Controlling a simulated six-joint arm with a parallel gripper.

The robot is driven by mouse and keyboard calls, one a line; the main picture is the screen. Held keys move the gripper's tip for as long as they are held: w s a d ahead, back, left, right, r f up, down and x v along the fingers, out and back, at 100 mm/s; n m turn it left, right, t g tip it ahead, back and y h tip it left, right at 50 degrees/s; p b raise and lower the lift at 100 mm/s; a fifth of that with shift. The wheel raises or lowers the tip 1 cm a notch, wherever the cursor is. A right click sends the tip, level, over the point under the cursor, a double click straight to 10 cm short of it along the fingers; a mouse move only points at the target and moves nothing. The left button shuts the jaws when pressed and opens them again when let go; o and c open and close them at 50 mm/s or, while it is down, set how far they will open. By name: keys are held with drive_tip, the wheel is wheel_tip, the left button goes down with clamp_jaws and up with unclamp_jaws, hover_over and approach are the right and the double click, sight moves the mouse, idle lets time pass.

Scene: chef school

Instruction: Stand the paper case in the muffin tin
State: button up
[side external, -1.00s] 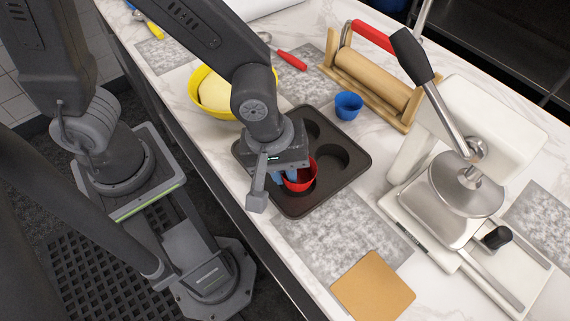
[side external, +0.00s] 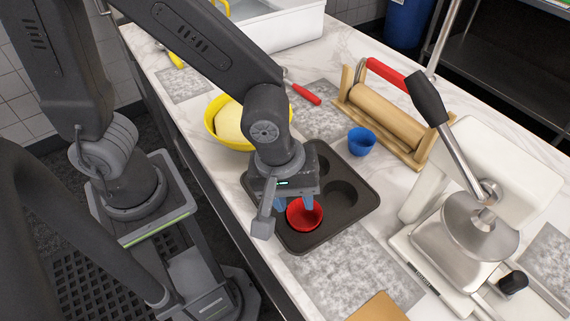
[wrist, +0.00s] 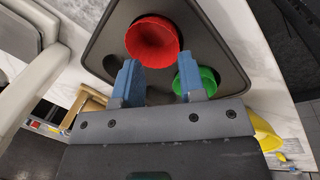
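The red paper case (side external: 306,214) sits in a front cup of the dark muffin tin (side external: 331,233), and its round mouth faces up. It also shows in the wrist view (wrist: 152,42), just beyond my fingertips. My gripper (side external: 294,203) is low over the tin beside the red case. I cannot tell whether a finger touches the rim. A green case (wrist: 207,76) sits in another cup, partly behind the right finger; my arm hides it from the side.
A blue case (side external: 361,141) stands on the counter right of the tin. A yellow bowl with dough (side external: 212,124) is behind my arm. A wooden roller stand (side external: 390,117) and a white lever press (side external: 480,150) stand to the right. A tan board (side external: 377,309) lies in front.

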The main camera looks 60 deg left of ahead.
drive_tip(key=v, duration=1)
drive_tip(key=a+r+m+t, duration=0.1)
drive_tip(key=a+r+m, duration=0.1)
drive_tip(key=a+m, duration=0.3)
drive_tip(key=a+r+m+t+y, duration=0.1)
drive_tip(key=a+m, duration=0.4)
drive_tip(key=a, duration=0.6)
drive_tip(key=shift+s+a+r+t+y, duration=0.2)
drive_tip(key=shift+s+r+t+y, duration=0.15)
drive_tip(key=shift+t, duration=0.45)
